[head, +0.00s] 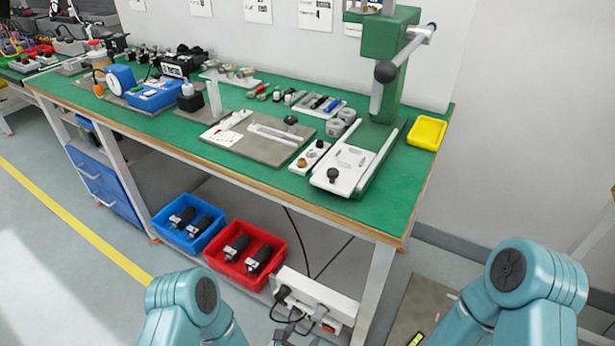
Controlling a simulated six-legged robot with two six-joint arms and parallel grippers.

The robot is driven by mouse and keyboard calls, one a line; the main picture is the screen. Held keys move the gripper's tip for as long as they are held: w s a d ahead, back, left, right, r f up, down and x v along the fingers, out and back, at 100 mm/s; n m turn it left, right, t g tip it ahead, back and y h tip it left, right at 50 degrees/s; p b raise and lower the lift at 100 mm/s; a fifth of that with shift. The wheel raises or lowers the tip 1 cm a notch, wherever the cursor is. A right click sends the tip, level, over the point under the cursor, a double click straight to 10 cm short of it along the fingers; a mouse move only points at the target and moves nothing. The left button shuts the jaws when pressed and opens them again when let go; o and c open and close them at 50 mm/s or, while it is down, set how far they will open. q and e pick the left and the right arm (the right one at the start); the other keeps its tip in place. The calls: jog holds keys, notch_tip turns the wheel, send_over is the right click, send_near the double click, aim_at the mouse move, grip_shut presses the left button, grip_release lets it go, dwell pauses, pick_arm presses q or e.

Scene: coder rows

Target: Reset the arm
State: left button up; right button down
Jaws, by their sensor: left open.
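My left arm (186,305) comes in at the bottom edge, left of centre, as rounded teal links. My left gripper (290,334) shows only in small part at the bottom edge, below the workbench; it is open, and I see nothing held in it. My right arm (530,285) stands at the bottom right with its teal elbow raised in front of the floor. Its gripper is outside the view. Both arms are apart from the bench top.
A green-topped workbench (160,128) carries a green press (388,40), a yellow tray (426,133) and small parts. Below are a blue bin (166,238), a red bin (226,272) and a white power strip (325,296) with cables. Floor is clear at left.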

pick_arm(q)
jog(key=s+a+r+m+g+y+p, duration=0.1)
jog(key=s+a+r+m+g+y, duration=0.15)
jog(key=a+r+m, duration=0.6)
jog(key=s+a+f+m+g, duration=0.15)
jog(key=s+m+g, duration=0.25)
jog(key=s+m, duration=0.4)
jog(key=s+f+m+g, duration=0.35)
jog(key=s+m, duration=0.25)
jog(key=m, duration=0.5)
notch_tip(320, 180, up, 20)
jog(key=p, duration=1.9)
jog(key=shift+a+r+p, duration=0.15)
jog(key=shift+p, duration=0.2)
jog(key=shift+s+m+h, duration=0.1)
jog(key=shift+m+h, duration=0.15)
jog(key=shift+a, duration=0.1)
